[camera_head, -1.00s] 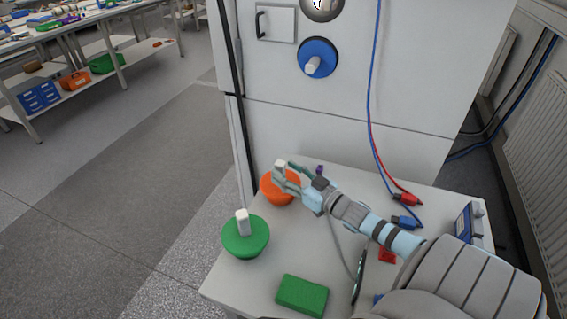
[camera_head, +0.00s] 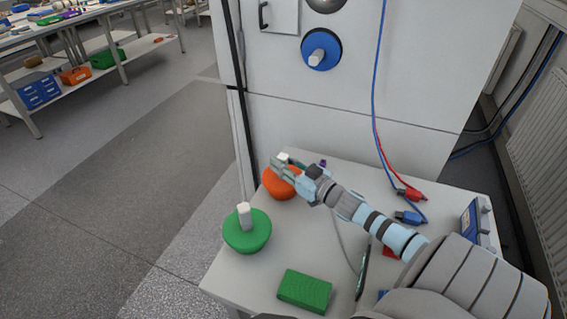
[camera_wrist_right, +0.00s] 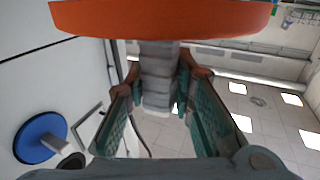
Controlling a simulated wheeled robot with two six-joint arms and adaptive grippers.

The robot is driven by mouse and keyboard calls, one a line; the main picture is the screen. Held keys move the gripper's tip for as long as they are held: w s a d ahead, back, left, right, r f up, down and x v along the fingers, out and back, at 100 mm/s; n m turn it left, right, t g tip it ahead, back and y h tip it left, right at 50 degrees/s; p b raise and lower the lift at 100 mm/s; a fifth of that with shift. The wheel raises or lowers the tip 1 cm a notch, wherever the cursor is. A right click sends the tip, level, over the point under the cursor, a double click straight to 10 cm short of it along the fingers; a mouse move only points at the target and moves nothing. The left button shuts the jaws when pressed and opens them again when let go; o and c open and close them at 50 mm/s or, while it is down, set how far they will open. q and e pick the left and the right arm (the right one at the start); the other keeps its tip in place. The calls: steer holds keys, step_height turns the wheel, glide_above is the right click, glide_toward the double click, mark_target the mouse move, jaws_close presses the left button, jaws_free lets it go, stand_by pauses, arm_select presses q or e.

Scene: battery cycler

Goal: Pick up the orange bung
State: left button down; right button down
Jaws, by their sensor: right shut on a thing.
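The orange bung (camera_head: 279,190) is at the back left of the small white table, a round dome with a pale grip. My right gripper (camera_head: 284,162) is shut on that grip. In the right wrist view the orange disc (camera_wrist_right: 165,17) fills the top edge, and its pale ribbed grip (camera_wrist_right: 159,75) stands between the two green-lined fingers (camera_wrist_right: 160,95). I cannot tell whether the bung still touches the table. My left gripper is not in view.
A green bung (camera_head: 247,240) stands at the table's left edge, with a green block (camera_head: 304,290) near the front. Red and blue clips (camera_head: 411,206) lie at the right. A white cabinet with a blue bung (camera_head: 322,50) rises behind.

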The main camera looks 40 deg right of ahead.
steer(key=shift+r, duration=0.1)
step_height(320, 180, up, 20)
steer(key=p, duration=1.5)
steer(key=shift+w+f, duration=0.1)
steer(key=shift+f, duration=0.15)
